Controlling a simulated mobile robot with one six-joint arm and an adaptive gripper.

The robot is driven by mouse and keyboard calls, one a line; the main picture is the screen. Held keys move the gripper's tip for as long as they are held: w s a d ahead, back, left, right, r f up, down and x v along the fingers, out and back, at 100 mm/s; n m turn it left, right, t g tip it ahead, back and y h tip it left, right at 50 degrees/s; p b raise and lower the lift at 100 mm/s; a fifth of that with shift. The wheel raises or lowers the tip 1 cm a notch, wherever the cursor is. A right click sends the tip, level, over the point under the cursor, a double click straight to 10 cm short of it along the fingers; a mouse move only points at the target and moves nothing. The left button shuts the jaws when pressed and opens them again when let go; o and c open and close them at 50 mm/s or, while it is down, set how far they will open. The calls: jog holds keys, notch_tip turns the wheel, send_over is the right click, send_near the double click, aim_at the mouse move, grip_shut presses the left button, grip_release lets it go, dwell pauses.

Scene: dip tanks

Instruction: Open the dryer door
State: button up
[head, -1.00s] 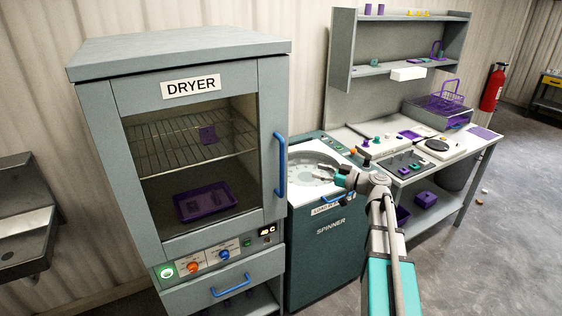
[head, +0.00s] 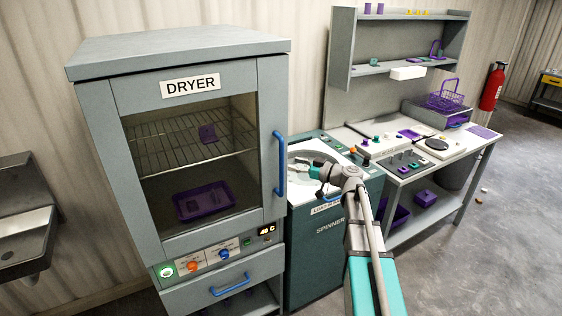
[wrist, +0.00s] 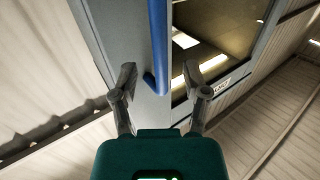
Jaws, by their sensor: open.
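The dryer (head: 95,150) stands at the left in the head view. Its glass-windowed door (head: 185,95) is shut. A vertical blue handle (head: 280,165) runs along the door's right side. My gripper (head: 303,166) is just right of the handle in the head view, in front of the spinner. In the wrist view my gripper (wrist: 160,76) is open and empty. The blue handle (wrist: 158,45) appears between its spread fingers, and its end shows near the fingertips. I cannot tell whether they touch.
The spinner (head: 325,245) stands right beside the dryer. A drawer with a blue handle (head: 230,285) is below the dryer's control panel. A workbench (head: 450,160) with purple items is further right. A metal sink (head: 25,220) is at the far left. Open floor lies at the right front.

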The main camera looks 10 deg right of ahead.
jog(key=shift+x, duration=2.8)
grip_shut()
